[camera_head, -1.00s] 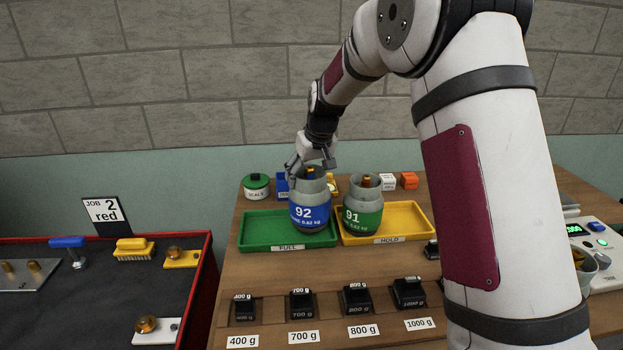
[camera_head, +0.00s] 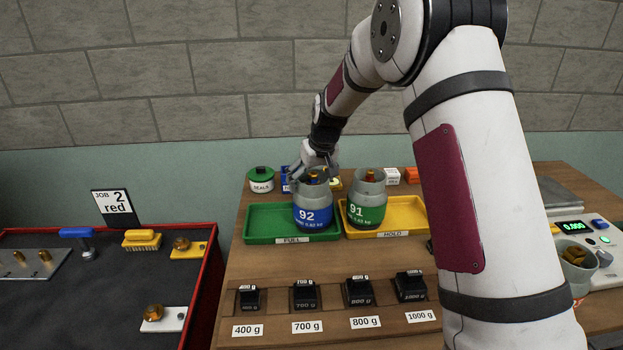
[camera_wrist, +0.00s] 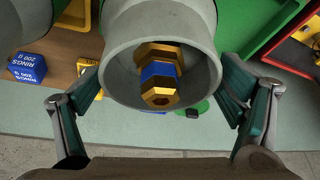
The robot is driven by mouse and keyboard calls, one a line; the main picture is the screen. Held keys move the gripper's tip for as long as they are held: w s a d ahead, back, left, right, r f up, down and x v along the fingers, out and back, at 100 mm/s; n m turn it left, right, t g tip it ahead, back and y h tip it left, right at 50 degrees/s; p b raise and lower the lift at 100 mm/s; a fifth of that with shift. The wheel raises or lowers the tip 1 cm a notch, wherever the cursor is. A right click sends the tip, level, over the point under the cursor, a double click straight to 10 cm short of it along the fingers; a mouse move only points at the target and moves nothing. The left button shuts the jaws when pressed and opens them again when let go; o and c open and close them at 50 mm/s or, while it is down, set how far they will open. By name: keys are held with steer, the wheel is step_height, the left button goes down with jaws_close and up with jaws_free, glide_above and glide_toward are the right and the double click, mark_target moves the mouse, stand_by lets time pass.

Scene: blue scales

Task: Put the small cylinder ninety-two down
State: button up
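The small cylinder ninety-two (camera_head: 313,214), grey with a blue band marked 92, stands upright on the right part of the green tray labelled FULL (camera_head: 262,224). Its open grey collar (camera_wrist: 112,62) fills the top middle of the wrist view, with a brass valve and blue ring (camera_wrist: 158,72) inside. My gripper (camera_head: 313,170) is at the collar. In the wrist view its two fingers (camera_wrist: 160,92) are spread on either side of the collar, with a narrow gap visible at the right one. The fingertips' far ends are partly hidden by the collar.
Green-banded cylinder 91 (camera_head: 367,203) stands close on the right in the yellow HOLD tray (camera_head: 412,216). A green-lidded SEALS pot (camera_head: 261,180) and small blue, white and orange boxes stand behind. Black weights (camera_head: 304,295) line the front. A scale (camera_head: 590,240) is at right.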

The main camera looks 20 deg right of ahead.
steer(key=shift+s+r, duration=0.1)
steer(key=shift+r, duration=0.4)
steer(key=a+v, duration=0.1)
steer(key=v, duration=1)
steer(key=s+r, duration=0.4)
steer(key=s, duration=0.5)
steer(key=s+r, duration=0.4)
steer(key=s, duration=0.5)
steer(key=s+f+m, duration=0.1)
steer(key=s+f, duration=0.2)
steer(key=s, duration=1.7)
steer(key=shift+s+a+f+m+t+h+b, duration=0.2)
steer(key=shift+s+a+m+t+h+b, duration=0.1)
steer(key=shift+s+a+h+b, duration=0.1)
steer(key=shift+o, duration=0.5)
